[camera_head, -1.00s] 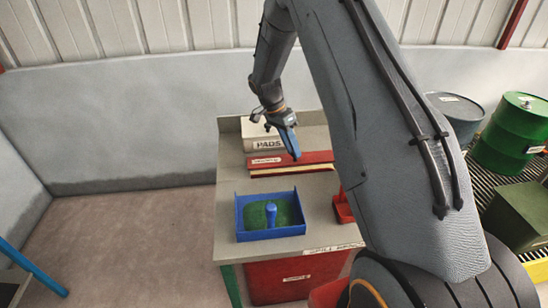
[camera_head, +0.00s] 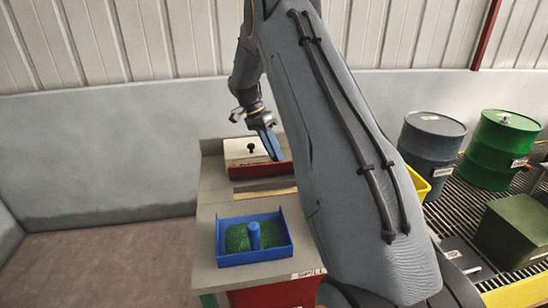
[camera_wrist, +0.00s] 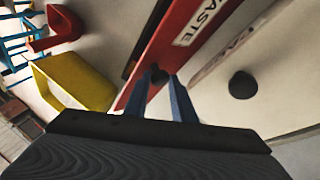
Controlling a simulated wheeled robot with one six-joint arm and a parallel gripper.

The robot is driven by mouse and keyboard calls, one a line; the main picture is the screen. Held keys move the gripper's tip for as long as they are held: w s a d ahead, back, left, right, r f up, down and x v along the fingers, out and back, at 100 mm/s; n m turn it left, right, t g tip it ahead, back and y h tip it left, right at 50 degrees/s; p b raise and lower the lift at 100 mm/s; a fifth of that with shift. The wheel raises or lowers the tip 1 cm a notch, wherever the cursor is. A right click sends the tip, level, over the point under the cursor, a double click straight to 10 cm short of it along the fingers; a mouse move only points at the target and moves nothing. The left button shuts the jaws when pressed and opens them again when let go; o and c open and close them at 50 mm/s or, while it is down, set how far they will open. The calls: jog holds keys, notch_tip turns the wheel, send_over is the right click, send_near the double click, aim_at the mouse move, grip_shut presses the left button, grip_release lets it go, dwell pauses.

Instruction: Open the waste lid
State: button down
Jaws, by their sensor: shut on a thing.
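The red waste lid (camera_head: 258,170) lies at the back of the bench, against the front of the white pads box (camera_head: 243,148). A brownish-grey gap with a tan strip (camera_head: 265,193) shows in front of it. In the wrist view the lid (camera_wrist: 170,45) carries a white label reading "ASTE". My gripper (camera_head: 276,157) reaches down to the lid. In the wrist view its blue fingers (camera_wrist: 167,80) are shut on the lid's small dark knob (camera_wrist: 158,74). The lid's far side is partly hidden by my arm.
A blue tray (camera_head: 222,246) with green filling and a blue post stands at the bench front. The pads box has a black knob (camera_head: 251,148) close behind the lid. A yellow container (camera_wrist: 75,82) shows in the wrist view. Drums, including a green one (camera_head: 497,145), stand at right.

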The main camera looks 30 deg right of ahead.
jog(key=shift+w+a+f, duration=0.1)
jog(key=shift+w+f, duration=0.15)
jog(key=shift+f, duration=0.2)
jog(key=c, duration=1.9)
grip_release()
jog(key=o, duration=0.4)
jog(key=shift+w+f, duration=0.1)
jog(key=shift+w, duration=0.05)
jog(key=shift+c, duration=0.2)
